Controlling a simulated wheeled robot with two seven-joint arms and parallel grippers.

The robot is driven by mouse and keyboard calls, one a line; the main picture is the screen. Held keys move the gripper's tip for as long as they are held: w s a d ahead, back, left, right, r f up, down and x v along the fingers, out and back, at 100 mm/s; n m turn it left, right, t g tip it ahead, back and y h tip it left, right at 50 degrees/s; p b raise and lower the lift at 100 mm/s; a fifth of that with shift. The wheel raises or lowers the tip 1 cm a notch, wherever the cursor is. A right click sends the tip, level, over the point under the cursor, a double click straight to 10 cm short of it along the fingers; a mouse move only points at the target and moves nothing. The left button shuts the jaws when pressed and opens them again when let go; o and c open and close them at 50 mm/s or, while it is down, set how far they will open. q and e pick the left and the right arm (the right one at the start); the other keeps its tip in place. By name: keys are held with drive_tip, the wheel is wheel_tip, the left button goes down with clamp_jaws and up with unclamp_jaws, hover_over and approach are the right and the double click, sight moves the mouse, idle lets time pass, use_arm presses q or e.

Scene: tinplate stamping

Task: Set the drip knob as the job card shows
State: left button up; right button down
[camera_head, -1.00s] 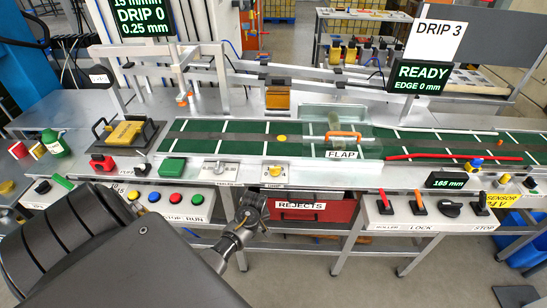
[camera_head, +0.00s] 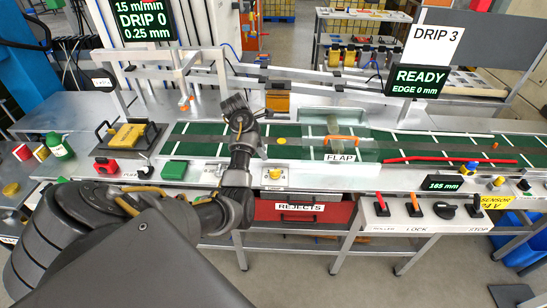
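The job card (camera_head: 436,42) at the back right reads DRIP 3. The dark display (camera_head: 140,22) at the top left reads DRIP 0 in green. Small knobs on light plates line the near side of the green belt: a black one (camera_head: 146,170), and a yellow one (camera_head: 275,174) right of my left arm. Their labels are too small to read, so I cannot tell which is the drip knob. My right gripper is out of view.
A clear cover marked FLAP (camera_head: 340,157) stands over the belt. A red rejects drawer (camera_head: 300,212) is below the bench front. A switch panel (camera_head: 425,224) with levers is at the right. The screen (camera_head: 417,80) reads READY, EDGE 0 mm.

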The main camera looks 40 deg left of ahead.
sight(274, 170)
use_arm(q)
drive_tip(key=x, duration=1.1)
drive_tip(key=shift+c, duration=0.3)
drive_tip(key=shift+a, duration=0.1)
clamp_jaws()
